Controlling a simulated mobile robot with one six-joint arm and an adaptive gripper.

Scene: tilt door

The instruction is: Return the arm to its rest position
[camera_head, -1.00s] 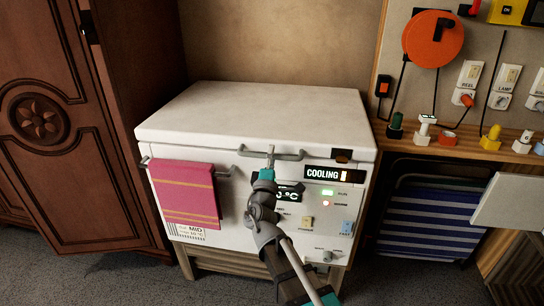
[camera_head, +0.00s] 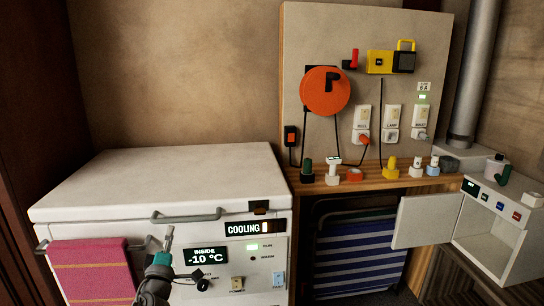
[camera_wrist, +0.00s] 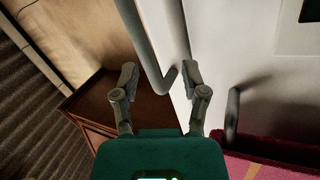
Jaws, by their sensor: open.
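My gripper (camera_head: 168,235) is in front of the white chest freezer (camera_head: 110,185), just below the grey handle (camera_head: 187,217) on its lid. The lid looks shut. In the wrist view my gripper (camera_wrist: 159,75) has its two fingers spread, with nothing held. The lid handle (camera_wrist: 143,45) shows between and beyond the fingers there; I see no clear contact, and the gap is hard to judge. The freezer display (camera_head: 206,256) reads -10 °C, and the label above reads COOLING. Most of my arm is below the picture.
A pink towel (camera_head: 92,270) hangs on a rail at the freezer's front left. A shelf (camera_head: 400,187) with several small knobs and a tool board (camera_head: 290,80) stand right. A white box (camera_head: 482,240) at far right has its door (camera_head: 427,220) swung open. A wooden cabinet stands at left.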

